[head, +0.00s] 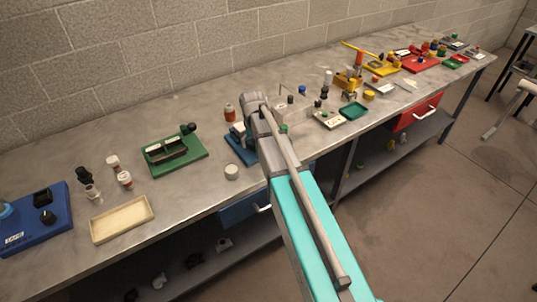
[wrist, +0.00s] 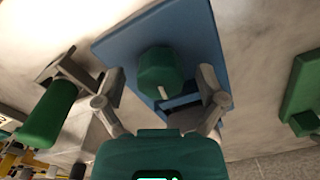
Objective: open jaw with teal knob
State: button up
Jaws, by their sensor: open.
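The teal knob (wrist: 160,72) is a dark green-teal, faceted knob on a blue fixture with a flat plate (wrist: 115,47), seen in the wrist view. A pale pin or bar shows at the knob's lower edge, above a dark slot in the blue body. My gripper (wrist: 160,84) is open, with one finger on each side of the knob and visible gaps between. I cannot tell how deep the fingertips reach. In the head view the blue fixture (head: 240,150) is partly behind my arm, and the knob and fingertips are hidden.
A green-handled metal piece (wrist: 47,113) lies left of my gripper in the wrist view. A green fixture (head: 175,156) stands to the left in the head view, with a small white round piece (head: 231,172) nearer. Several parts crowd the bench to the right.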

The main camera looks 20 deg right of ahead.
jog(key=m, duration=0.6)
jog(key=shift+a+m, duration=0.1)
jog(key=shift+m, duration=0.3)
jog(key=m, duration=0.6)
jog(key=shift+w+m, duration=0.1)
jog(key=shift+m, duration=0.3)
notch_tip(320, 180, up, 14)
jog(key=p, duration=1.4)
jog(key=s+n+b, duration=0.1)
jog(key=s+n, duration=1.4)
jog(key=s, duration=0.4)
jog(key=shift+s+f, duration=0.25)
jog(key=shift+f, duration=0.2)
notch_tip(320, 180, down, 4)
jog(key=b, duration=0.4)
jog(key=shift+a, duration=0.1)
jog(key=shift+r, duration=0.1)
dwell(0.8)
